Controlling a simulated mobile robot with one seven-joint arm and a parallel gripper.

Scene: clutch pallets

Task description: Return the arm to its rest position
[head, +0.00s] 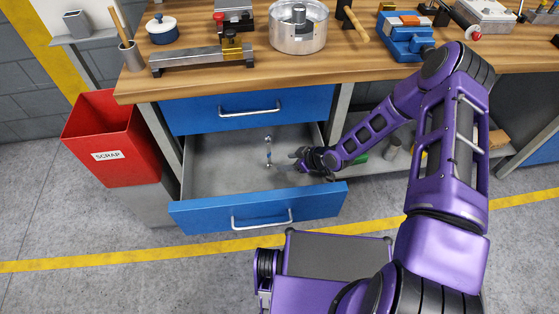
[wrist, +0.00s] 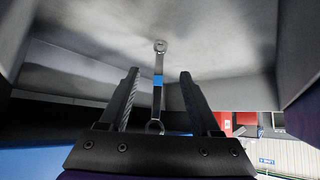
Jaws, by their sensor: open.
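My purple arm (head: 447,155) reaches left and down over the bench's open drawer. My gripper (head: 300,158) is at the right side of the drawer, low over its opening; it also shows in the wrist view (wrist: 158,90), with its two dark fingers spread apart. A silver wrench with a blue band (head: 268,152) lies in the drawer, left of my gripper. In the wrist view the wrench (wrist: 160,65) appears between the fingers, apart from both, with nothing gripped.
The open blue drawer (head: 262,213) sticks out from under the wooden bench (head: 350,65). A closed blue drawer (head: 200,113) is above it. A red scrap bin (head: 100,140) stands at the left. A vise (head: 405,40) and a round metal pot (head: 299,28) stand on the bench. The floor in front is clear.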

